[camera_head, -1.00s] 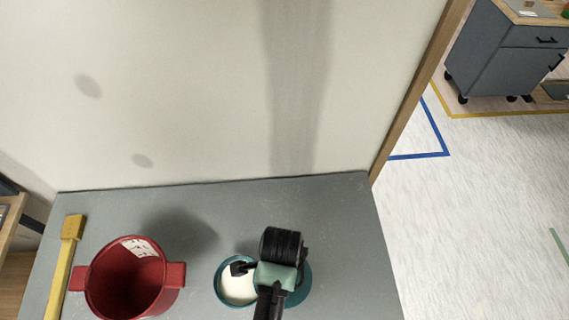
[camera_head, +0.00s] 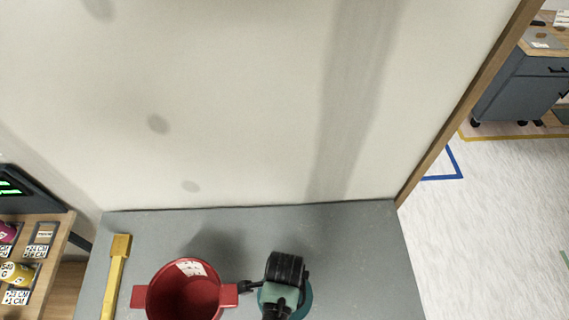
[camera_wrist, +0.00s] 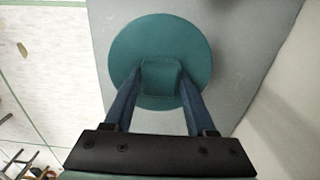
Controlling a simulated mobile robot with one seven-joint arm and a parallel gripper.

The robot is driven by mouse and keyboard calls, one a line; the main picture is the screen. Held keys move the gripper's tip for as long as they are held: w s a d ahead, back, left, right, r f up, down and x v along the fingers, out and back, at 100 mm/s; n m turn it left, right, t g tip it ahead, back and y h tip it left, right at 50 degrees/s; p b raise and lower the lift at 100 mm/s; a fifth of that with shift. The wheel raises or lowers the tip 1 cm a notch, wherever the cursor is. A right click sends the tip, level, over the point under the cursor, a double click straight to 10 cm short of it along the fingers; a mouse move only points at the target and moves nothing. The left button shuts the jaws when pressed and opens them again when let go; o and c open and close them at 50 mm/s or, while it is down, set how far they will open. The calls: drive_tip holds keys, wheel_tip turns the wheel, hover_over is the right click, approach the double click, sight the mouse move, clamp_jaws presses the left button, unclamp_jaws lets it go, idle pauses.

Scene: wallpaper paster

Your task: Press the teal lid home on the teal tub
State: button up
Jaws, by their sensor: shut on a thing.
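The teal lid (camera_wrist: 185,38) is a round disc with a squarish knob (camera_wrist: 160,78) in the wrist view. My gripper (camera_wrist: 160,90) is shut on that knob, one blue finger on each side. In the head view, my gripper (camera_head: 283,295) is over the bench, right of the red bucket. A teal round edge (camera_head: 306,301) shows beside it; I cannot tell whether it is lid or tub. The tub's white inside is hidden from both views. Whether the lid touches or sits level on the tub cannot be told.
A red bucket (camera_head: 224,296) with two side handles stands close left of my gripper. A yellow-handled tool (camera_head: 115,275) lies further left on the grey bench (camera_head: 360,250). A pale wall (camera_head: 240,110) rises behind. The bench's right part is clear.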

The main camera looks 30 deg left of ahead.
drive_tip(key=shift+a+r+p, duration=0.1)
drive_tip(key=shift+r+p, duration=0.05)
drive_tip(key=shift+p, duration=0.15)
wheel_tip(320, 180, down, 6)
drive_tip(key=b, duration=0.4)
drive_tip(key=shift+b, duration=0.3)
drive_tip(key=shift+p, duration=0.55)
idle(1.2)
drive_tip(key=shift+f+b, duration=1)
drive_tip(key=shift+f, duration=0.25)
drive_tip(key=o, duration=1.4)
drive_tip(key=shift+r, duration=0.1)
wheel_tip(320, 180, up, 13)
drive_tip(key=shift+b, duration=0.4)
